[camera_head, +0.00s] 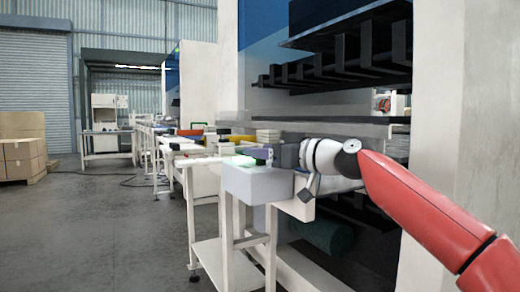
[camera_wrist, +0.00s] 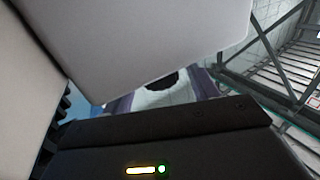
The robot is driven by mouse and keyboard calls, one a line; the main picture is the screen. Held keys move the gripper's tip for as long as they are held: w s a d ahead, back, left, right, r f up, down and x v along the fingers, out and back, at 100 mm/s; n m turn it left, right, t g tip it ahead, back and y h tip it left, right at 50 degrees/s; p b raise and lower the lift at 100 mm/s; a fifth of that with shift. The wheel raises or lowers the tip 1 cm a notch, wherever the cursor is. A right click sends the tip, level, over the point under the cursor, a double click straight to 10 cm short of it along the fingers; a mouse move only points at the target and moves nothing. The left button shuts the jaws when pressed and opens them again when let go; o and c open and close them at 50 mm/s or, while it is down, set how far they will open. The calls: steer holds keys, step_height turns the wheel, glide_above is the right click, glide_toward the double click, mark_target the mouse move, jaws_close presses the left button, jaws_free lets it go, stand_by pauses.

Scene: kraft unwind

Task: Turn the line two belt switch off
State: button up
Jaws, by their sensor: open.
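A grey box (camera_head: 262,184) stands on a white post at the near end of the line in the head view. A small dark knob-like part (camera_head: 260,161) shows at its top, partly behind my gripper (camera_head: 262,152); I cannot tell whether it is the line two belt switch or how it is set. In the wrist view a round black part (camera_wrist: 162,82) on a pale surface shows between the open fingers. Contact cannot be made out.
A large pale slab (camera_wrist: 150,40) fills the upper left of the wrist view, close to my gripper. A tall machine (camera_head: 330,70) stands right behind the box. White-legged tables (camera_head: 175,165) run back along the line. Cartons (camera_head: 22,158) stand far left; the floor (camera_head: 110,235) there is open.

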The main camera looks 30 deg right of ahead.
steer(key=shift+w+a, duration=0.25)
steer(key=shift+w, duration=0.25)
steer(key=shift+c, duration=0.3)
steer(key=c, duration=0.9)
